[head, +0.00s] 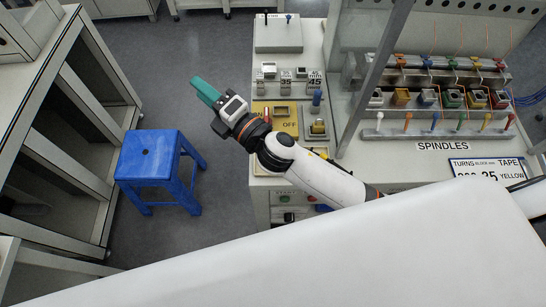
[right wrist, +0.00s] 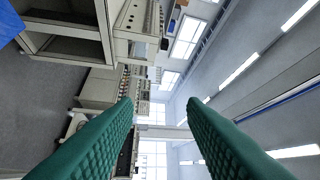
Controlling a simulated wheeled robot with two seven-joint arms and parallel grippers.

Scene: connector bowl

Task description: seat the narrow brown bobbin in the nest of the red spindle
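My right gripper (head: 206,92) has teal fingers and hangs over the floor, left of the bench and above the blue stool in the picture. In the right wrist view its two fingers (right wrist: 160,104) stand apart with nothing between them. The spindle row is at the right of the head view, behind the SPINDLES label. The spindle at the right end (head: 500,99) has a red-tipped peg (head: 510,121) in front of it; its nest is too small to make out. I cannot pick out the narrow brown bobbin. My left gripper is not in view.
A blue stool (head: 149,155) stands on the floor left of the bench. A yellow OFF panel (head: 285,124) and small bench fixtures lie between my right gripper and the spindles. A slanted grey post (head: 378,75) rises before the spindle rack. A TAPE sign (head: 486,169) lies at the right.

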